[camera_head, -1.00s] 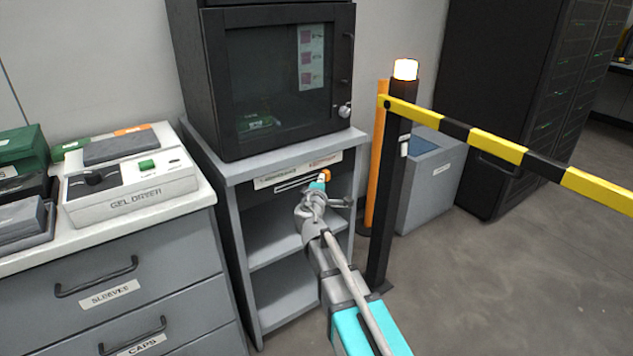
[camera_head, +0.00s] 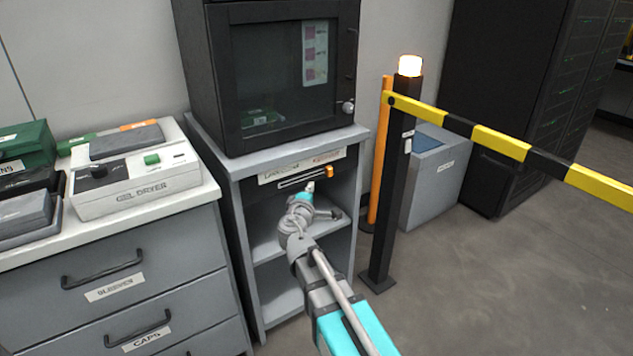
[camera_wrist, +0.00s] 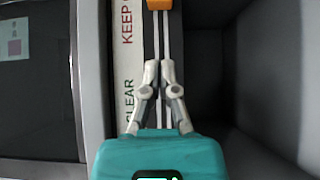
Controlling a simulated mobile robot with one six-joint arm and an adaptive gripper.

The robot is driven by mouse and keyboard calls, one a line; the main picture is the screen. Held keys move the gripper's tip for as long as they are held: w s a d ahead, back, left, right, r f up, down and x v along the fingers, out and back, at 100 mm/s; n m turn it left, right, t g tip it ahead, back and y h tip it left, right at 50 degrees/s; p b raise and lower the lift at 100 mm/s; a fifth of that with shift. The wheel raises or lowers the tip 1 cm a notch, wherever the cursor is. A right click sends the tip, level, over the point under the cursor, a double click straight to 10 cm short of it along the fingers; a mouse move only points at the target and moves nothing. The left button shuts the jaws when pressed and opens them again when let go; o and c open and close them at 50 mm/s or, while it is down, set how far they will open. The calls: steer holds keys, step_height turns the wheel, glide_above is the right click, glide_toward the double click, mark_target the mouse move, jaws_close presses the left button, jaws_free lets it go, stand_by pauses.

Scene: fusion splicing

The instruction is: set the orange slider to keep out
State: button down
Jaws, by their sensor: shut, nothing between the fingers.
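The orange slider (camera_head: 329,172) sits at the right end of its slot in the dark panel under the cabinet, below the red part of the label. In the wrist view the slider (camera_wrist: 160,4) is cut off by the top edge, beside the red "KEEP O…" text. The label strip (camera_wrist: 128,70) also carries green "CLEAR" text lower down, partly hidden by my gripper. My gripper (camera_head: 310,187) is shut and empty, left of and below the slider. In the wrist view my gripper (camera_wrist: 159,66) points along the slot's two pale rails, with a gap to the slider.
Open shelves (camera_head: 285,306) lie below the panel, and a dark glass-door cabinet (camera_head: 275,80) stands above it. A black post (camera_head: 391,210) with a lit lamp and a yellow-black barrier arm (camera_head: 500,143) stands to the right. A gel dryer (camera_head: 140,186) is at left.

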steer(key=shift+v, duration=2.6)
steer(key=shift+d, duration=0.1)
steer(key=s+d+f+m+g+h, duration=0.4)
steer(key=d+f+m+g, duration=0.55)
steer(key=d, duration=0.65)
steer(key=s+d+f+m+g+y, duration=0.2)
steer(key=s+f+m+g+y, duration=0.55)
steer(key=s, duration=0.65)
step_height(320, 180, up, 34)
steer(key=n+p, duration=0.1)
steer(key=p, duration=3.4)
steer(key=shift+a+f+n+g, duration=0.15)
steer(key=shift+f+n+g, duration=0.1)
steer(key=shift+n+g, duration=0.05)
steer(key=shift+w+y, duration=0.1)
steer(key=shift+y, duration=0.15)
